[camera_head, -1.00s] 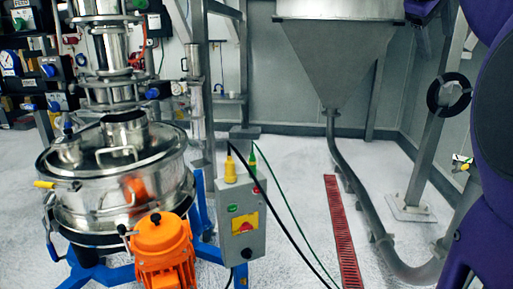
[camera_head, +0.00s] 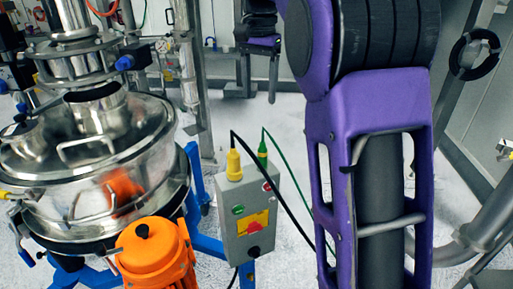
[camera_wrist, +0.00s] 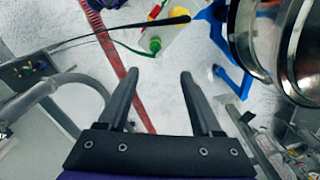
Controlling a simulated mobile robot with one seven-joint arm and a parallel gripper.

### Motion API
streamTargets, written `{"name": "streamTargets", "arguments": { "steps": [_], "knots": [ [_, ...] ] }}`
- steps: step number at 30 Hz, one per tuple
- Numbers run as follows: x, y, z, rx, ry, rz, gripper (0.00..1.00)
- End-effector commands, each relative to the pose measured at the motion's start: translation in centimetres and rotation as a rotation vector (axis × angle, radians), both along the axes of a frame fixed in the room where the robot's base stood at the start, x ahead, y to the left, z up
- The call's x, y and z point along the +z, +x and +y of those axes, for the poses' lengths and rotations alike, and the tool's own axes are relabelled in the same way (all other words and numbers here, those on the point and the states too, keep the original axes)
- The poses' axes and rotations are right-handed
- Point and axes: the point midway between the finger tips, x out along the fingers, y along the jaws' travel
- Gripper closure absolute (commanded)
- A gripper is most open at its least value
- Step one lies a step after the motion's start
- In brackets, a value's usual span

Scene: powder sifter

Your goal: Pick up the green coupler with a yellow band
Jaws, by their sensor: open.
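The green coupler (camera_head: 262,150) stands upright on top of the grey control box, with a thin green cable leaving its top. Its yellow band is small and hard to make out in the head view. The coupler also shows in the wrist view (camera_wrist: 154,46), beyond my fingertips and a little left of the middle between them. My gripper (camera_wrist: 158,74) is open, with nothing between its two dark fingers. In the head view my gripper (camera_head: 257,88) is at the top, behind and above the box, apart from the coupler.
A yellow coupler (camera_head: 233,163) with a black cable stands just left of the green one. The control box (camera_head: 246,215) has buttons and a red-yellow switch. The steel sifter (camera_head: 90,150) and orange motor (camera_head: 155,255) are at left. The black cable crosses the wrist view.

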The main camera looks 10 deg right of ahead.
Motion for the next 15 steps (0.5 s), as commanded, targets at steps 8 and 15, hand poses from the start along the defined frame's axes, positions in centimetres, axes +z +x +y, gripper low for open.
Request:
{"name": "streamTargets", "arguments": {
  "steps": [8,15],
  "knots": [
    [-5.4,-0.2,0.0,0.000,-0.001,0.005,0.34],
    [-10.2,-0.1,-0.1,0.001,-0.002,0.003,0.34]
  ]
}}
